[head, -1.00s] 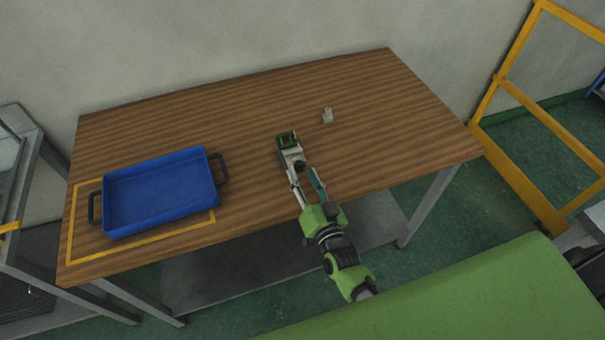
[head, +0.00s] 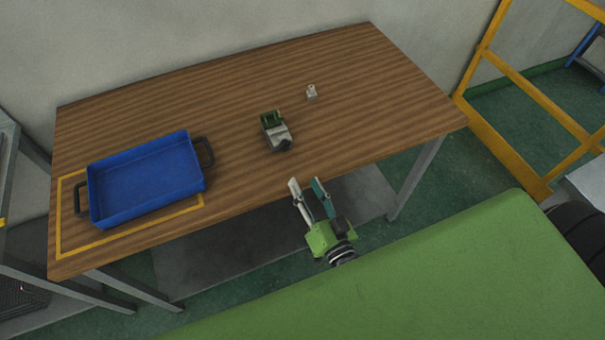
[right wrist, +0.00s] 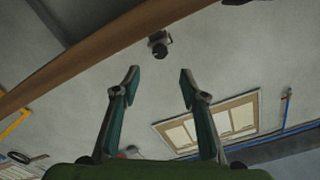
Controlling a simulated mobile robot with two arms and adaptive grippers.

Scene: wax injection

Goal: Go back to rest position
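My right gripper (head: 308,187) is open and empty in the head view, in front of the table's near edge and apart from everything on the table. In the right wrist view its two fingers (right wrist: 158,78) are spread, with nothing between them. A small green and grey device (head: 276,131) stands on the table beyond the right gripper. A dark round-ended thing (right wrist: 158,47) shows past the fingertips in the right wrist view; I cannot tell for sure what it is. My left gripper is in neither view.
The wooden table (head: 230,95) carries an empty blue tray (head: 147,180) with black handles on a yellow outline at left. A small light grey piece (head: 311,92) sits at the back right. A yellow frame (head: 500,150) stands at right. The table's middle and right are mostly clear.

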